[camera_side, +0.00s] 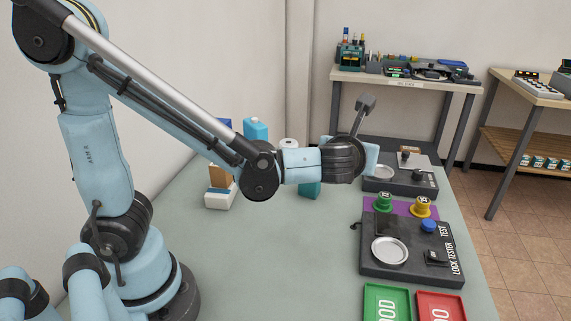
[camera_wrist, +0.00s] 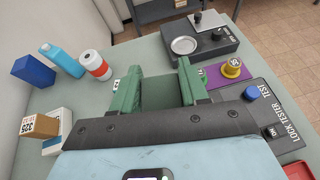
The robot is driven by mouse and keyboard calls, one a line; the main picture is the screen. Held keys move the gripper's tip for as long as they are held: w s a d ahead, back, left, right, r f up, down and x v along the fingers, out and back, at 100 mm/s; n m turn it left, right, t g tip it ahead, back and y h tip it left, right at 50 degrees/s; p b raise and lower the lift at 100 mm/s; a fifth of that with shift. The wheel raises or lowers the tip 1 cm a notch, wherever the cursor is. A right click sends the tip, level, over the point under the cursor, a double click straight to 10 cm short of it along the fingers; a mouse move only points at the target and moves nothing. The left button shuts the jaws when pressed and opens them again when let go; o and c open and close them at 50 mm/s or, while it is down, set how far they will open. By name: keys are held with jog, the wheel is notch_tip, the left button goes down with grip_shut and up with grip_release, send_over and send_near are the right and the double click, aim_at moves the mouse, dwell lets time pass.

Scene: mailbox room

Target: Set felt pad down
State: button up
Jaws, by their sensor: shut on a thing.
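My gripper (camera_wrist: 158,84) shows in the wrist view as two green fingers, set well apart. A flat dark green piece, which looks like the felt pad (camera_wrist: 160,95), spans the space between them, held by the jaws. The gripper is over the table, left of the lock tester (camera_wrist: 268,115). In the side view my wrist hides the fingers for the most part, and I cannot make out the pad or its height there.
The lock tester (camera_side: 410,262) and a purple mat (camera_wrist: 211,78) with a yellow knob (camera_wrist: 231,69) lie to the right. Another black device (camera_wrist: 205,40) stands beyond. The middle table (camera_side: 290,260) is clear.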

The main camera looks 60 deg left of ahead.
jog(key=shift+s+a+r+m+t+h, duration=0.6)
jog(key=shift+s+a+r, duration=0.6)
jog(key=shift+s, duration=1.2)
notch_tip(320, 180, up, 9)
jog(key=w+m+h, duration=0.1)
jog(key=m+h, duration=0.1)
jog(key=shift+w+d+m+t+h, duration=0.2)
jog(key=shift+w+m+t+h, duration=0.1)
jog(key=shift+w+t, duration=0.1)
jog(key=w+d+f+n+g+y, duration=0.1)
jog(key=w+d+f+n+y, duration=0.1)
jog(key=f, duration=0.7)
jog(key=w+d+f+n+g+y, duration=0.2)
jog(key=w+f+n+y, duration=0.1)
jog(key=f, duration=0.6)
jog(key=shift+w+d+f+n+y, duration=0.2)
jog(key=shift+w+f+n+y, duration=0.15)
jog(key=shift+w, duration=0.5)
